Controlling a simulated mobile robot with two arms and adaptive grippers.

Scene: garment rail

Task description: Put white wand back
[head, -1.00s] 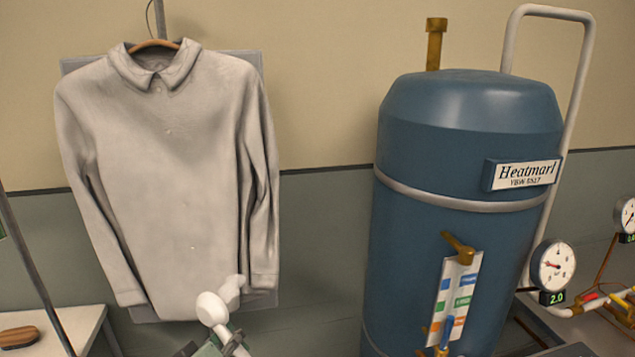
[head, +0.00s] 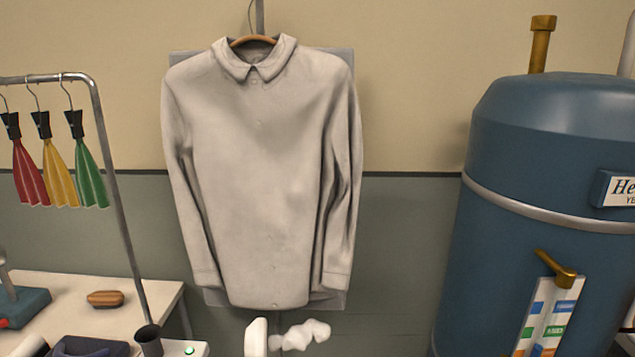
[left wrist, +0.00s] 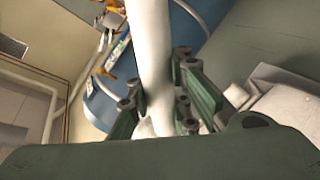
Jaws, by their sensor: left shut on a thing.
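The white wand (head: 256,338) shows its head at the bottom edge of the head view, just below the shirt hem. White steam-like puffs (head: 303,334) hang beside it. In the left wrist view the white wand (left wrist: 154,45) runs up between the green fingers of my left gripper (left wrist: 160,92), which is shut on it. In the head view this gripper is below the frame. The grey shirt (head: 262,175) hangs on a hanger against a grey board. A dark cup-shaped holder (head: 149,341) stands at the lower left. My right gripper is not in view.
A metal rail (head: 103,150) with red, yellow and green clipped cloths stands at left. A pale table (head: 60,287) bears a wooden brush (head: 105,299). A small green light (head: 190,350) is beside the cup. A blue tank (head: 500,190) stands at right.

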